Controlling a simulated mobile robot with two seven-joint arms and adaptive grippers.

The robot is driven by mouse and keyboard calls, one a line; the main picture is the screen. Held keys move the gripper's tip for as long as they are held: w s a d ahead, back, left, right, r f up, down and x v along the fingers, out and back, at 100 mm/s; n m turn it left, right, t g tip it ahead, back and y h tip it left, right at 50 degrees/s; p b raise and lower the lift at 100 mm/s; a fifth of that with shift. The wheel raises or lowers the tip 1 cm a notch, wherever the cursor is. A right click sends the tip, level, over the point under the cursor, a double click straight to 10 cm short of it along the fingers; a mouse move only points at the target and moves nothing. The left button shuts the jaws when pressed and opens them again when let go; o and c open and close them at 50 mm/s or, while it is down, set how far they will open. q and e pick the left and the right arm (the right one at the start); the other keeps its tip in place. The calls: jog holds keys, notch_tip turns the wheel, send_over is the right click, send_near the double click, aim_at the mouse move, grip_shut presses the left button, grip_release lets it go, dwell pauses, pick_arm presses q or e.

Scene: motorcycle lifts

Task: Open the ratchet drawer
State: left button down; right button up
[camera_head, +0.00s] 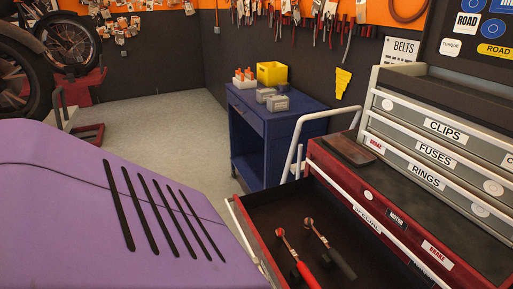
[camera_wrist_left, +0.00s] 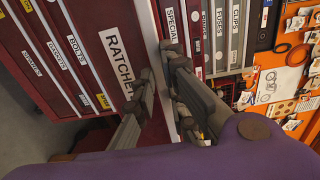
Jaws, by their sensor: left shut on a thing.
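The ratchet drawer (camera_head: 275,210) is pulled out from the red tool chest in the head view. Inside lie a red-handled ratchet (camera_head: 304,270) and a black-handled one (camera_head: 341,262). The pale handle bar (camera_head: 241,228) runs along its front edge. In the left wrist view, the drawer front with the RATCHET label (camera_wrist_left: 118,50) is left of the pale handle bar (camera_wrist_left: 150,35). My left gripper (camera_wrist_left: 164,92) has its fingers on both sides of this bar and is shut on it. It is hidden in the head view. My right gripper is not in view.
The SPECIAL drawer (camera_head: 368,215) above is closed. A grey chest (camera_head: 435,150) with CLIPS, FUSES and RINGS drawers stands on top. A blue cart (camera_head: 270,130) stands behind the open drawer. Grey floor (camera_head: 150,120) is clear at the back left, near a red motorcycle lift (camera_head: 82,95).

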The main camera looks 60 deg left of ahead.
pick_arm(q)
jog(key=c, duration=1.8)
grip_release()
jog(key=s+a, duration=0.1)
jog(key=s, duration=1.1)
